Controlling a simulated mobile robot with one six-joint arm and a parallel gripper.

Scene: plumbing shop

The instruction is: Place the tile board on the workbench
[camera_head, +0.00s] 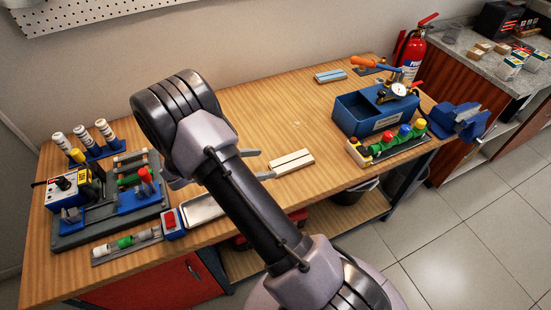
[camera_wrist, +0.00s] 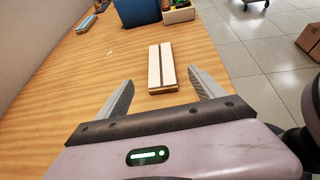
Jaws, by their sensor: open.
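A cream board split by a dark lengthwise line, which looks like the tile board (camera_head: 291,162), lies flat on the wooden workbench (camera_head: 240,105). In the wrist view the board (camera_wrist: 154,66) is straight ahead, on bare workbench top (camera_wrist: 90,65). My gripper (camera_wrist: 160,76) is open, with a finger to either side of the board's near end. Nothing appears to be held; I cannot tell whether the fingers touch the board. In the head view my gripper (camera_head: 262,164) is partly hidden behind my arm, just left of the board.
A blue toolbox (camera_head: 358,115) and a tray of coloured fittings (camera_head: 388,148) stand to the right, by a blue vise (camera_head: 459,121). A grey fixture board (camera_head: 110,214) fills the left end. A small blue-and-white board (camera_head: 330,76) lies at the back. The bench middle is clear.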

